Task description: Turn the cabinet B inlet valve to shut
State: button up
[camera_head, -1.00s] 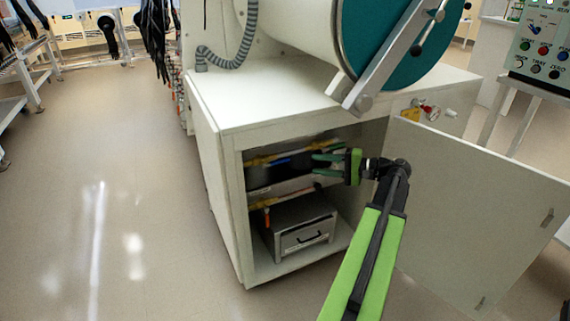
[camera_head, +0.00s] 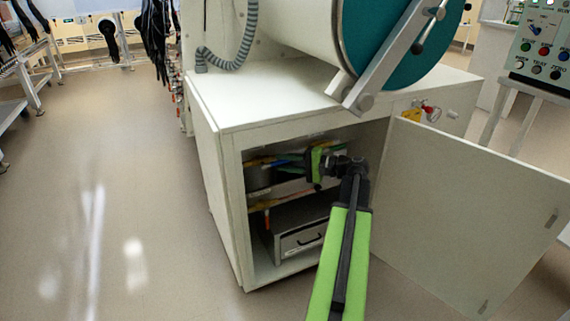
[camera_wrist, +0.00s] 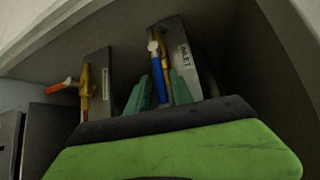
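The inlet valve has a blue lever (camera_wrist: 158,82) and a yellow pipe, with a plate labelled INLET (camera_wrist: 184,57) beside it, in the wrist view. The blue lever lies roughly along the yellow pipe. My gripper (camera_wrist: 160,92) has its two green fingers apart, one on each side of the lever; I cannot tell whether they touch it. In the head view my gripper (camera_head: 293,162) reaches into the open cabinet (camera_head: 232,205) and largely hides the lever. A second valve with an orange-red lever (camera_wrist: 64,85) sits left of the inlet valve, its lever across its pipe.
The cabinet door (camera_head: 465,215) stands open to the right of my arm. A grey drawer box (camera_head: 300,238) sits on the cabinet floor below the valves. The floor to the left (camera_head: 120,190) is clear. A control panel (camera_head: 542,48) stands at the far right.

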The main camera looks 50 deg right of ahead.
grip_shut()
dwell(0.5)
jog(key=shift+a, duration=0.1)
dwell(0.6)
